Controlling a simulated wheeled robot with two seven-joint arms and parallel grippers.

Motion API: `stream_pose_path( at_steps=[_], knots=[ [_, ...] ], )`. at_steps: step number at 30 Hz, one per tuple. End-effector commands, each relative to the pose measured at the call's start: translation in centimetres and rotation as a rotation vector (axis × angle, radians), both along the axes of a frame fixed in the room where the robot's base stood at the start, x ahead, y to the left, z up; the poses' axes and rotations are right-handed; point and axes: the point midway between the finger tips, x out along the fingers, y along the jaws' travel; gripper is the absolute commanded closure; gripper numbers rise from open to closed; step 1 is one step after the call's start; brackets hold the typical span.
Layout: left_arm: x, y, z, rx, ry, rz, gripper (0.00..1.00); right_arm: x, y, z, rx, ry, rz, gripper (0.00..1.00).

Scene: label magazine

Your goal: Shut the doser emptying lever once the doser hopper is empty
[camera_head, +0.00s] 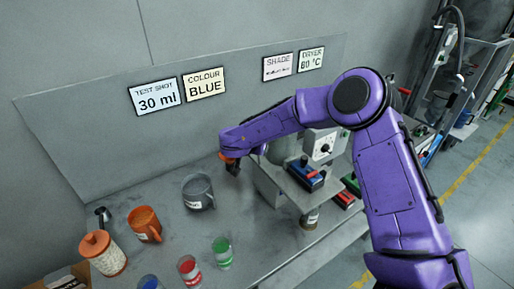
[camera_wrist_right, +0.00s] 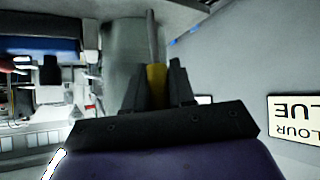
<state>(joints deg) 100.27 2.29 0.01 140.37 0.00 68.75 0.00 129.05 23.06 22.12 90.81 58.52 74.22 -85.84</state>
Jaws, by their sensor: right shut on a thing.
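My right gripper (camera_head: 232,166) reaches in from the right on the purple arm, beside the doser. In the right wrist view my right gripper (camera_wrist_right: 157,88) is shut on the yellow part of a lever (camera_wrist_right: 156,75), whose thin grey end sticks up past the fingers. The grey rounded doser hopper (camera_wrist_right: 122,50) stands just left of the fingers. In the head view the doser hopper (camera_head: 284,148) is partly behind my arm. The inside of the hopper is hidden, so its contents cannot be told. My left gripper is out of view.
On the bench are a grey jug (camera_head: 198,193), an orange jug (camera_head: 145,224), an orange-lidded container (camera_head: 103,253) and red (camera_head: 190,268), green (camera_head: 222,252) and blue (camera_head: 149,283) cups. A control box with a dial (camera_head: 324,146) and a blue box (camera_head: 306,175) stand right of the hopper.

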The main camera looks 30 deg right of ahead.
Motion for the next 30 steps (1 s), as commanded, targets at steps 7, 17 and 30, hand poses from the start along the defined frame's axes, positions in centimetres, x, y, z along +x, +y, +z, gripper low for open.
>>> stream_pose_path(
  at_steps=[7,17,30],
  knots=[
    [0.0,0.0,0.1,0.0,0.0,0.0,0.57,0.2,0.0,0.3,-0.003,-0.006,0.003,0.55],
    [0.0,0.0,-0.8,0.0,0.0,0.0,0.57,-0.4,1.3,1.2,-0.002,-0.008,0.007,0.55],
    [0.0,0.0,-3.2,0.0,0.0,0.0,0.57,-3.8,6.7,6.8,-0.003,-0.007,0.004,0.55]
  ],
)
